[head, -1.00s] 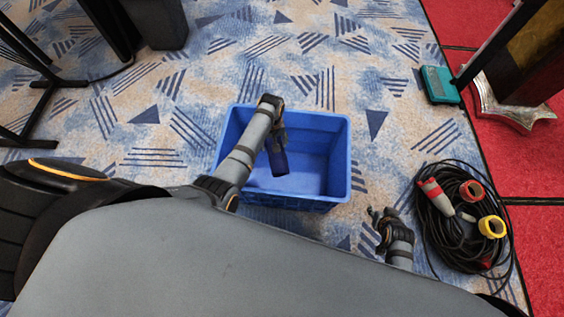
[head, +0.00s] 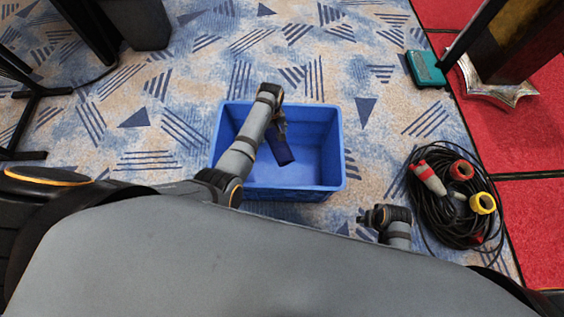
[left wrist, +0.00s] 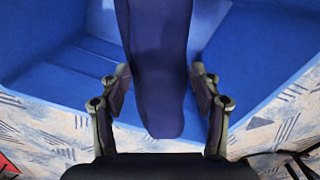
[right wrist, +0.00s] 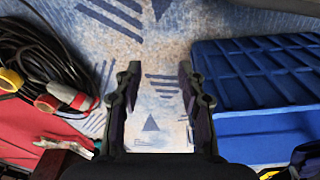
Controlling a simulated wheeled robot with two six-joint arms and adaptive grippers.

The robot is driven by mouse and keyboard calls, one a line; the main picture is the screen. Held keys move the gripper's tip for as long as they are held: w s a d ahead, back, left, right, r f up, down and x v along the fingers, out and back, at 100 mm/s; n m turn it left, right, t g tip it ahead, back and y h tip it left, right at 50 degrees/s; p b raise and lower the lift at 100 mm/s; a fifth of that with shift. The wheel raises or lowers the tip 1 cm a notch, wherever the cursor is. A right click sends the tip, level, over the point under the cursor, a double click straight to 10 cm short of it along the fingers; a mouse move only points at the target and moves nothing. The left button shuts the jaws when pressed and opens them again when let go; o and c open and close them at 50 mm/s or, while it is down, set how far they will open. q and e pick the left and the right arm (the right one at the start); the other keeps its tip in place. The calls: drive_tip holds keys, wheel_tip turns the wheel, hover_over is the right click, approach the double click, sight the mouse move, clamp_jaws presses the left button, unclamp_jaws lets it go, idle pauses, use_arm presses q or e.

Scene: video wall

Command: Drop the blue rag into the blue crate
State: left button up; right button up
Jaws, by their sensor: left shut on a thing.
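The blue crate (head: 322,186) stands on the carpet in the middle of the head view. My left gripper (head: 279,128) is over the crate's open top, shut on the dark blue rag (head: 279,151), which hangs down from it. In the left wrist view the rag (left wrist: 158,75) runs between the fingers of the left gripper (left wrist: 160,95), with the crate's blue walls (left wrist: 265,50) around it. My right gripper (head: 370,217) is outside the crate, to its right. In the right wrist view the right gripper (right wrist: 158,85) is open and empty, with the crate (right wrist: 265,125) to the right.
A coiled black cable (head: 455,200) with red and yellow connectors lies right of the crate. A teal box (head: 426,68) and the silver foot (head: 498,88) of a stand are at the upper right. Black stand legs are at the left. Carpet behind the crate is free.

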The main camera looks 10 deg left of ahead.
use_arm(q)
drive_tip(key=shift+f+b, duration=0.45)
drive_tip(key=shift+f, duration=0.15)
wheel_tip(320, 180, down, 3)
drive_tip(key=b, duration=0.3)
drive_tip(key=shift+r, duration=0.15)
drive_tip(key=o, duration=1.3)
use_arm(e)
wheel_tip(320, 180, up, 6)
drive_tip(key=a+t, duration=0.1)
drive_tip(key=a, duration=0.1)
drive_tip(key=shift+a+y, duration=0.4)
use_arm(q)
wheel_tip(320, 180, up, 7)
drive_tip(key=shift+r, duration=0.2)
